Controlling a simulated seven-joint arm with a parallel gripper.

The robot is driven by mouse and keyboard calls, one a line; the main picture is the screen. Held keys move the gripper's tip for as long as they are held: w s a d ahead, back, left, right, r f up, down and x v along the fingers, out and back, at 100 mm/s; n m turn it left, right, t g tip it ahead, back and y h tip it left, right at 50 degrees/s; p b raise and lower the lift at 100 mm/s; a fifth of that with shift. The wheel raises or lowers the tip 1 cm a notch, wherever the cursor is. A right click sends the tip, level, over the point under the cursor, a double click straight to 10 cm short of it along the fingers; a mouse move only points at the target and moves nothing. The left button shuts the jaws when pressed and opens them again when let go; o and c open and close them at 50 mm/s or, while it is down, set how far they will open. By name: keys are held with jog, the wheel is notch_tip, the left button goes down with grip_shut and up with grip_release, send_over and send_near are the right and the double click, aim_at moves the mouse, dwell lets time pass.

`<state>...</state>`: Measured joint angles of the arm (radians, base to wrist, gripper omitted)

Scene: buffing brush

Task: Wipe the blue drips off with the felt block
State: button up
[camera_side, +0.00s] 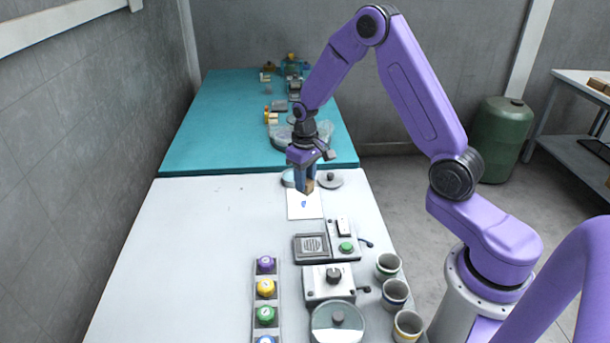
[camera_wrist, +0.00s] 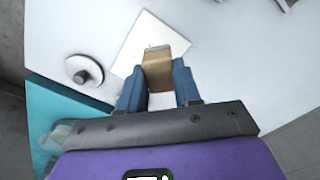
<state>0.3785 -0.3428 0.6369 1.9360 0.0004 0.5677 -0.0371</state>
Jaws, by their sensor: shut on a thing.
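My gripper (camera_side: 305,180) is shut on a tan felt block (camera_side: 309,186) above the white sheet. In the wrist view the felt block (camera_wrist: 158,68) sits between the two blue fingers of my gripper (camera_wrist: 159,85). Blue drips (camera_side: 304,204) show as a small mark on the white sheet (camera_side: 312,213), just in front of the block in the side view. I cannot tell whether the block touches the sheet.
A round lid with a dark knob (camera_side: 329,179) lies close right of the gripper. A panel with a green button (camera_side: 346,247), a dial box (camera_side: 328,284), several cups (camera_side: 395,293) and a row of coloured knobs (camera_side: 266,288) stand nearer. The white table's left side (camera_side: 190,240) is clear.

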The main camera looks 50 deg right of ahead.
jog(key=shift+f, duration=2.85)
notch_tip(320, 180, down, 2)
jog(key=shift+w+d, duration=0.6)
jog(key=shift+c, duration=0.4)
jog(key=shift+w+d, duration=2.1)
jog(key=shift+d, duration=0.05)
jog(key=shift+s+a, duration=2.75)
jog(key=shift+a, duration=0.1)
jog(key=shift+d+r, duration=0.1)
jog(key=shift+r, duration=3.95)
